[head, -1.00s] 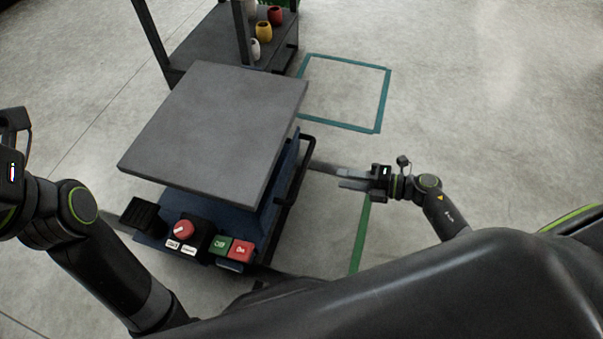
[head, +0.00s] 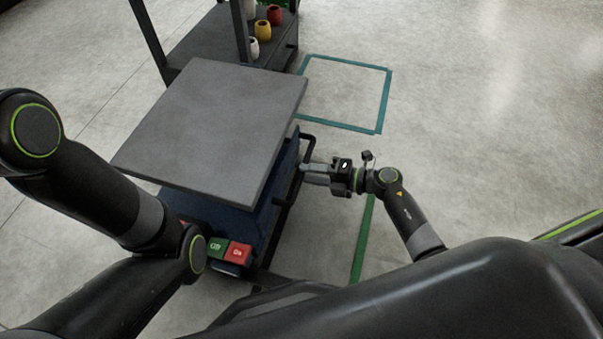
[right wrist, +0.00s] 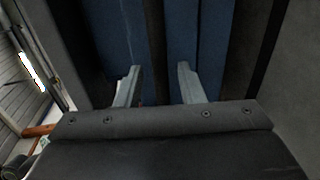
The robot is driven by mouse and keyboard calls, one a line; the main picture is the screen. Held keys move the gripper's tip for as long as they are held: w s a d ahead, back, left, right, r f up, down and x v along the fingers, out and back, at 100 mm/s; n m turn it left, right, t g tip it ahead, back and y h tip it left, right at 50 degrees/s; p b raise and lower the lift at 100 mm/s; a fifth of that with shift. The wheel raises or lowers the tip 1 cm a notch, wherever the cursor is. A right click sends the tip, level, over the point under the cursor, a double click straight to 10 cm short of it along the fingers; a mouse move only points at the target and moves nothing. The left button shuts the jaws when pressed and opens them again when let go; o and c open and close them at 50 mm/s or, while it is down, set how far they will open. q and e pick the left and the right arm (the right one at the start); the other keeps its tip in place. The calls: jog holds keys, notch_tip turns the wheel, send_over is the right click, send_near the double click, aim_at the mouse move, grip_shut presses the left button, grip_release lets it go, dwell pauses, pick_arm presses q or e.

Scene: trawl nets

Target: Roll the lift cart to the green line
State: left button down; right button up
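The lift cart has a grey platform top (head: 215,130) over a blue body (head: 262,185). A dark handle rail (head: 290,190) runs along its right side. A green line (head: 363,240) lies on the floor to the right of the cart, apart from it. My right gripper (head: 306,170) is at the rail; in the right wrist view its two fingers (right wrist: 160,88) are apart, facing the blue body, with a dark upright strip showing between them. Whether they touch the rail is unclear. My left arm crosses the cart's front left; its gripper is out of view.
Green and red buttons (head: 237,252) sit on the cart's near end, partly covered by my left arm. A dark shelf rack (head: 205,45) with several coloured pots stands behind the cart. A teal floor outline (head: 378,105) is empty. Floor at right is clear.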

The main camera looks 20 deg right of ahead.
aim_at(301, 173)
jog(key=shift+b+x, duration=0.55)
jog(key=shift+x, duration=0.95)
grip_shut()
